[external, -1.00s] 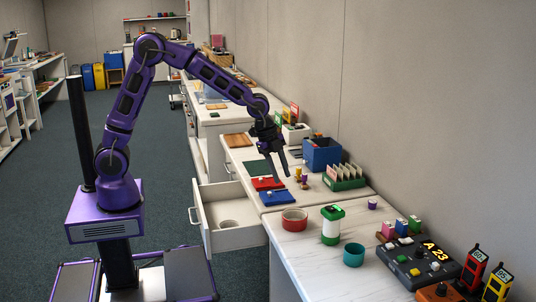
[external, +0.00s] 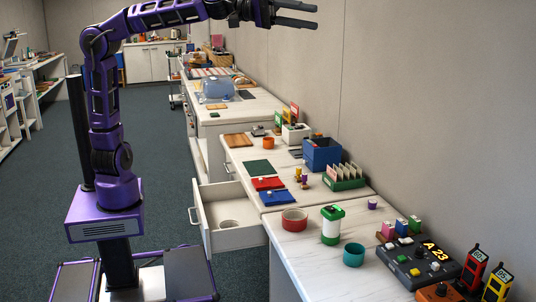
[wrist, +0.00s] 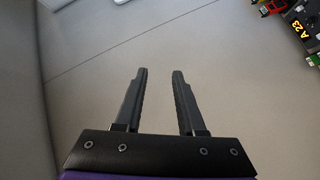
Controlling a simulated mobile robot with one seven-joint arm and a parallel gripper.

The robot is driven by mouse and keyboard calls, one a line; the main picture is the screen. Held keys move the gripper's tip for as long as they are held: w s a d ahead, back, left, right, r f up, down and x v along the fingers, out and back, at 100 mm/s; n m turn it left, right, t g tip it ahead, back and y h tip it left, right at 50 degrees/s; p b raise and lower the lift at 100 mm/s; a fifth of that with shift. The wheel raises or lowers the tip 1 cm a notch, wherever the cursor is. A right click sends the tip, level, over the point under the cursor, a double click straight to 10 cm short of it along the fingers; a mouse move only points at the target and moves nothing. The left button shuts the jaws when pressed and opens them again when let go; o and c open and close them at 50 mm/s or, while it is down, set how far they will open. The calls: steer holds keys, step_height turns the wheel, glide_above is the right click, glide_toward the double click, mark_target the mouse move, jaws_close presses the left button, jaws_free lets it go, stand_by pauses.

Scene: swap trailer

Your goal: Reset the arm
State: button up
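My gripper (external: 296,14) is raised high above the counters at the top of the external view, pointing right toward the wall. In the wrist view my gripper (wrist: 160,72) has its two dark fingers apart with nothing between them.
Below stands an open drawer (external: 233,237) with a round thing inside. The counter holds a red bowl (external: 294,220), a green-and-white lantern (external: 332,226), a teal cup (external: 353,255), a blue bin (external: 322,153) and a dark console (external: 420,262). The wall is close to the right.

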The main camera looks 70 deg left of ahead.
steer(key=s+d+h, duration=0.1)
steer(key=s+d, duration=0.6)
steer(key=d, duration=0.3)
steer(key=a+f+m+g+y, duration=0.25)
steer(key=a+f+y, duration=0.45)
steer(key=a+f, duration=0.8)
steer(key=s+a+f+g+y, duration=0.1)
steer(key=s+a+f, duration=0.5)
steer(key=a, duration=0.3)
steer(key=s+a+f+m+g+y, duration=0.1)
steer(key=s+a+f+y, duration=0.1)
steer(key=s+a+f, duration=0.4)
steer(key=s+a+f+g+y, duration=0.1)
steer(key=s+a+f, duration=0.5)
steer(key=a, duration=0.7)
step_height(320, 180, down, 2)
steer(key=shift+s+a+f+g+y, duration=0.15)
steer(key=shift+a+g+y, duration=0.2)
steer(key=shift+y, duration=0.35)
